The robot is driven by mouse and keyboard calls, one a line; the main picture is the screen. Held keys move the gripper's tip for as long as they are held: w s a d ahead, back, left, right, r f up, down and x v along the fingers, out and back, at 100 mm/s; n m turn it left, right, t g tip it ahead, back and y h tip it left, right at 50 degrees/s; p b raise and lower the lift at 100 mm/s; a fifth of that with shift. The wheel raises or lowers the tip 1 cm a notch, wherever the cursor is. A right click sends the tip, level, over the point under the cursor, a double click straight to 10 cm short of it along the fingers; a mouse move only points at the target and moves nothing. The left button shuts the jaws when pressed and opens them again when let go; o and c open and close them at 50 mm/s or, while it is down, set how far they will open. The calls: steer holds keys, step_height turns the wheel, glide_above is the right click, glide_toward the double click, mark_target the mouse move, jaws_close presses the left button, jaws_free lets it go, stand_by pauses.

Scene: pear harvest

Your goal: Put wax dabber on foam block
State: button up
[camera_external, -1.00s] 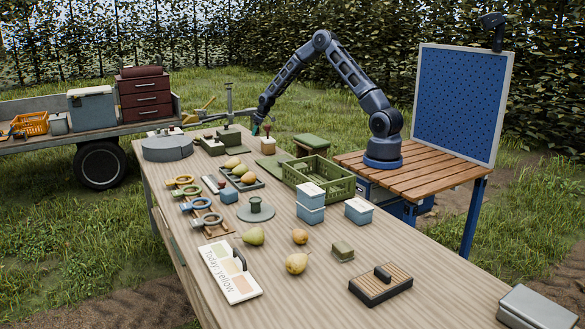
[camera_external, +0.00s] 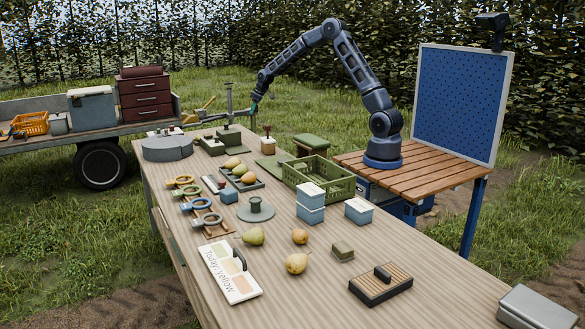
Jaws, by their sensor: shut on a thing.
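My gripper (camera_external: 254,107) is in the air above the far end of the table, pointing down. Its jaws are shut on a small, thin thing that is too small here to make out clearly; it may be the wax dabber. Below and right of the gripper, a cream block with a dark reddish knob (camera_external: 267,145) stands on the table, apart from it. A small olive block with a paler top (camera_external: 343,250) lies near the table's middle right. I cannot tell for sure which block is the foam block.
A green crate (camera_external: 320,183) stands by my arm's base, with blue-white boxes (camera_external: 310,205) in front. The near right table is partly clear.

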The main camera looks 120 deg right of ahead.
steer(key=w+a+n, duration=0.2)
steer(key=w+a, duration=0.4)
steer(key=w, duration=0.2)
steer(key=w+a+r+n+y, duration=0.1)
steer(key=w+a+n, duration=0.1)
steer(key=w+a, duration=0.3)
steer(key=w, duration=0.3)
steer(key=shift+w+a+r+t, duration=0.15)
steer(key=shift+a+t, duration=0.15)
steer(key=shift+a, duration=0.1)
steer(key=w+a+n, duration=0.1)
steer(key=w+a, duration=0.3)
steer(key=w+a+n+y, duration=0.1)
steer(key=w+a, duration=0.2)
steer(key=a, duration=0.2)
steer(key=w+a+r+n+y, duration=0.1)
steer(key=w+a, duration=0.3)
steer(key=shift+w+a+n, duration=0.3)
steer(key=shift+w+a, duration=0.05)
step_height(320, 180, up, 3)
steer(key=n+g+y, duration=0.1)
steer(key=n+y, duration=0.2)
steer(key=n, duration=0.5)
glide_above(226, 192)
steer(key=s+d, duration=0.1)
steer(key=shift+a+f, duration=0.15)
steer(key=shift+f, duration=0.15)
step_height(226, 192, down, 19)
steer(key=shift+f, duration=0.15)
steer(key=shift+f, duration=0.15)
